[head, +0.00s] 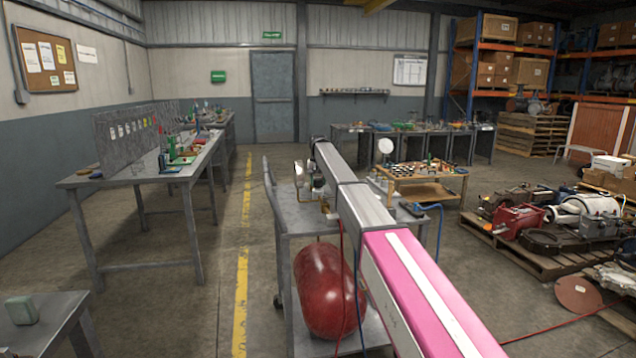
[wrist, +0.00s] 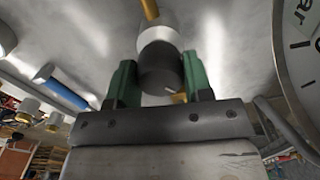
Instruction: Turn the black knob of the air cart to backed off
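The air cart (head: 292,218) stands ahead of me, a grey metal cart with a red tank (head: 325,288) on its lower shelf. Brass and grey fittings with a small gauge (head: 299,172) show at its top left; my arm hides part of them. In the wrist view the black knob (wrist: 160,72) is a short dark cylinder below a pale collar and a brass stem. My gripper (wrist: 160,80) has its green fingers on either side of the knob, apparently touching it. A small orange-tan mark (wrist: 179,97) shows by the knob's lower right edge.
A large dial gauge (wrist: 303,60) is close at the right of the wrist view. A blue-banded fitting (wrist: 66,94) is at its left. Workbenches (head: 130,180) stand left, a wooden table (head: 430,190) behind the cart, and loaded pallets (head: 545,245) right. The yellow-lined aisle is clear.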

